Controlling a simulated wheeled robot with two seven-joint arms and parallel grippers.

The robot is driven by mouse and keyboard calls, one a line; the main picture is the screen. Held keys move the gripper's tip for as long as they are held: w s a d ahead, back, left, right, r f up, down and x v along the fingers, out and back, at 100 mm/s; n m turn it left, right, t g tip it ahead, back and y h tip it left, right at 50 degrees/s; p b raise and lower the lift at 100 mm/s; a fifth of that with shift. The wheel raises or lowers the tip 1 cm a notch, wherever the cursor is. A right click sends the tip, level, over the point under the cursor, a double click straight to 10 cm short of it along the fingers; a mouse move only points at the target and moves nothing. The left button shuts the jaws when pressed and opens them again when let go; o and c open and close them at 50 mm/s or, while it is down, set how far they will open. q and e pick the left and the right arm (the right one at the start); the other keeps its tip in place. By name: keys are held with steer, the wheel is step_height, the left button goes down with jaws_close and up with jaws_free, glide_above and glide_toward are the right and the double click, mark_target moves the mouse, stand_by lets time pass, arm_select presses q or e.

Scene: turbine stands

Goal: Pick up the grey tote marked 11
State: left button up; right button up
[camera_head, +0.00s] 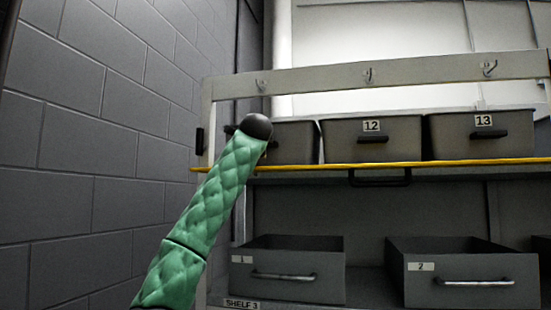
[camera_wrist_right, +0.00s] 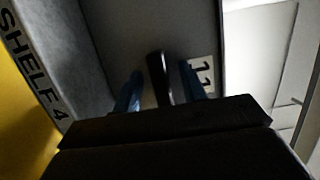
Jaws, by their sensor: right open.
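The grey tote marked 11 (camera_head: 297,138) stands on the upper shelf, left of the tote marked 12. My green padded arm crosses in front of its left part and hides its label and handle in the head view. In the right wrist view the tote's front (camera_wrist_right: 150,25) fills the middle, with the label 11 beside a dark handle (camera_wrist_right: 156,65). My right gripper (camera_wrist_right: 161,82) is open, with one blue finger on each side of the handle. Whether the fingers touch it I cannot tell. My left gripper is not in view.
Tote 12 (camera_head: 372,142) and tote 13 (camera_head: 478,137) stand to the right on the same shelf. A yellow edge (camera_head: 420,163) runs along its front. Below are drawer 1 (camera_head: 287,287) and drawer 2 (camera_head: 470,264). A grey block wall (camera_head: 100,130) is on the left.

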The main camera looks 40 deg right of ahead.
jaws_close()
steer(key=shift+s, duration=0.1)
steer(key=shift+r, duration=0.15)
